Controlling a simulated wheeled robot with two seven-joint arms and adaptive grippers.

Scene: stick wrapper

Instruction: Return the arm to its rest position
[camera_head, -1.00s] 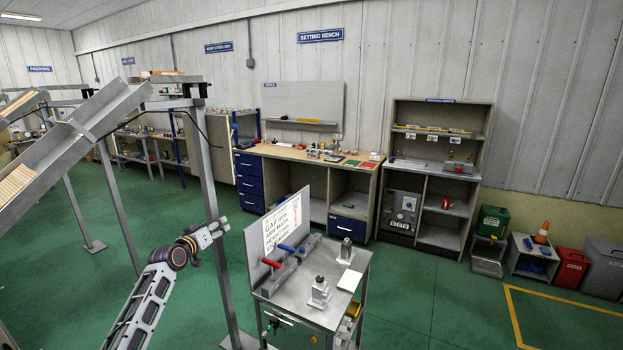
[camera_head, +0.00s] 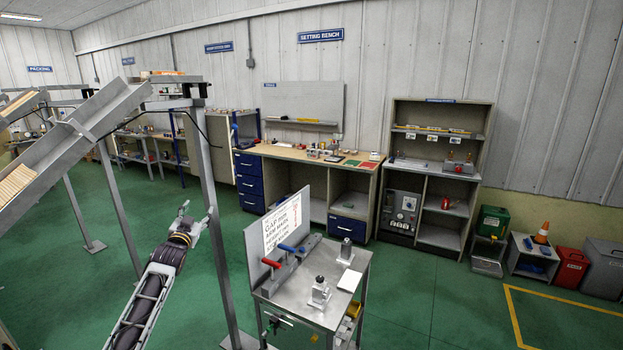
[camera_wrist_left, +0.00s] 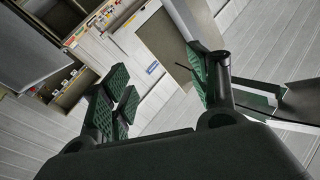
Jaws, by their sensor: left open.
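My left gripper (camera_head: 196,217) is at the end of my left arm, which comes in from the lower left in the head view. It points upward, next to the grey metal post, and is apart from the steel cart. In the left wrist view, the left gripper (camera_wrist_left: 165,85) shows its green-padded fingers spread apart with nothing between them. The room's wall and shelving appear tilted beyond the fingers. My right gripper is not in view.
The steel cart (camera_head: 286,292) stands to the right of my left arm, with clamps and a sign board (camera_head: 281,222) on it. A grey post (camera_head: 213,240) and sloped chute (camera_head: 75,135) are close behind the arm. Open green floor (camera_head: 425,295) lies to the right of the cart.

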